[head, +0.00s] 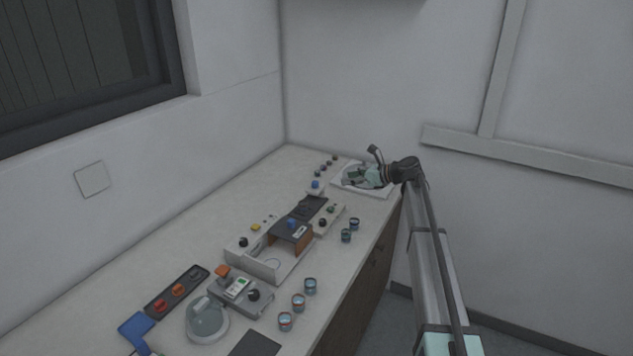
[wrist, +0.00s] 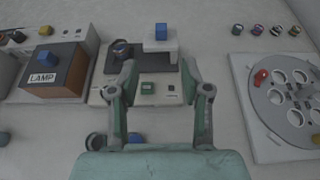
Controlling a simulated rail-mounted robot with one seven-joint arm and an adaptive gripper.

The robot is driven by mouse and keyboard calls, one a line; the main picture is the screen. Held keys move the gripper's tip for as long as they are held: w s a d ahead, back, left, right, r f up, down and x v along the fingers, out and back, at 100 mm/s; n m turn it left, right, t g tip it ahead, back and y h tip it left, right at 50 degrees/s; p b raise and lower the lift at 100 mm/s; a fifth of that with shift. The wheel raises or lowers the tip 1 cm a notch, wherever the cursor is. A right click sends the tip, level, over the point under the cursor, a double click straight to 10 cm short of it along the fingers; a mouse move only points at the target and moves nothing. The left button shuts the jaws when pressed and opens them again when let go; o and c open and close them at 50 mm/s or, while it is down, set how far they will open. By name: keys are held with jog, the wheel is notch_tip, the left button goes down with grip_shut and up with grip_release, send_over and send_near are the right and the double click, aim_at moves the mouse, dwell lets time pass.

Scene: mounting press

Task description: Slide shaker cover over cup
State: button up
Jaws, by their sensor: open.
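The shaker (wrist: 140,90) is a pale unit with a dark plate, in the middle of the wrist view. A dark, blue-banded cup (wrist: 121,49) stands on the left part of the plate. What looks like the shaker cover (wrist: 160,47), a white piece with a blue block handle, is at the plate's back right, beside the cup and not over it. In the head view the cover's blue handle (head: 315,184) shows behind the dark plate (head: 307,207). My gripper (wrist: 159,78) is open and empty, its fingers spread above the shaker. In the head view my gripper (head: 359,176) overlaps the disc unit.
A white unit with a round holed disc (wrist: 296,105) and red knob stands right. A brown LAMP box (wrist: 50,70) with a blue knob stands left. Several small knobs line the back. Two cups (head: 346,235) (head: 354,223) stand near the bench's front edge.

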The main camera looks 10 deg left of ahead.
aim_at(317, 182)
jog(key=p+x, duration=0.3)
jog(key=x, duration=1.2)
jog(key=shift+w+a+f+p, duration=0.2)
jog(key=shift+w+a+p, duration=0.1)
jog(key=shift+p, duration=0.1)
